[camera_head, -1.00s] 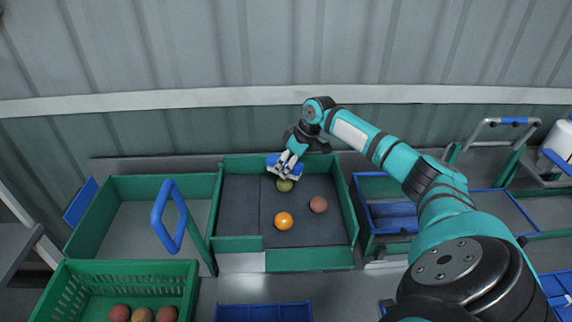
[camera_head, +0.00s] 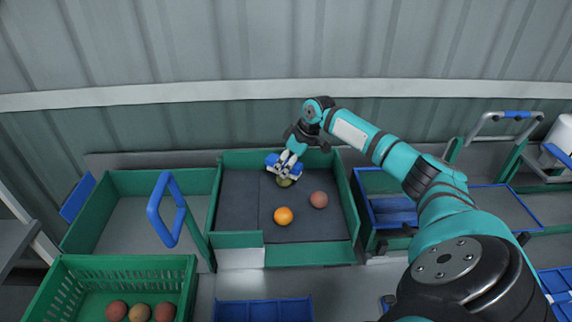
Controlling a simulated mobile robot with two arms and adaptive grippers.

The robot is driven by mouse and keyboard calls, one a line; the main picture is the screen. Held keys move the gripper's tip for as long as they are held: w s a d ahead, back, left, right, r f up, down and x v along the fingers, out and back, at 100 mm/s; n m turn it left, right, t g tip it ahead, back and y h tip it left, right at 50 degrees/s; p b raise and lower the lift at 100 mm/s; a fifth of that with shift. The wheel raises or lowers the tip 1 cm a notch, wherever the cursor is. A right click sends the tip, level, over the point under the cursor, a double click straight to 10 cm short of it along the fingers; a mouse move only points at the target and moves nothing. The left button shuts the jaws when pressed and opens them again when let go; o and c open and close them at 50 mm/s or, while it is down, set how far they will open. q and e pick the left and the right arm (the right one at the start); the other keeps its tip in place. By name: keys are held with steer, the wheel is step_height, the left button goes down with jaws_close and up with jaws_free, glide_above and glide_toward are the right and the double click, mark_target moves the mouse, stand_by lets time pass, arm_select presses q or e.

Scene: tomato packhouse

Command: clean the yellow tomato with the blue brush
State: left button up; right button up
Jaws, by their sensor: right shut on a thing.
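My right gripper (camera_head: 290,158) reaches in from the right and is shut on the blue brush (camera_head: 273,162) at the back of the green-walled tray. The brush is over an olive-yellow tomato (camera_head: 284,183), partly covering it. Whether the bristles touch it is too small to tell. An orange-yellow tomato (camera_head: 283,215) sits nearer the front, and a reddish tomato (camera_head: 319,200) sits to its right. My left gripper is not in view.
The tray (camera_head: 309,257) has a dark mat and raised walls. A green crate (camera_head: 128,264) with several tomatoes stands front left, by a blue-handled frame (camera_head: 164,210). A blue-edged bin (camera_head: 395,212) stands to the right.

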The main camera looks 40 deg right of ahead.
steer(key=shift+f, duration=0.3)
steer(key=shift+w, duration=0.1)
stand_by(0.3)
steer(key=shift+w+a, duration=0.45)
steer(key=shift+w, duration=0.4)
steer(key=shift+s+d+f+p, duration=0.1)
steer(key=shift+s+d+p, duration=0.15)
steer(key=shift+s+p, duration=0.3)
steer(key=shift+s+d+p, duration=0.25)
steer(key=shift+s+p, duration=0.1)
steer(key=shift+s, duration=0.35)
steer(key=shift+s+d+p, duration=0.25)
steer(key=shift+s+p, duration=0.15)
steer(key=shift+s, duration=0.6)
steer(key=shift+w+a, duration=0.1)
steer(key=shift+w, duration=0.1)
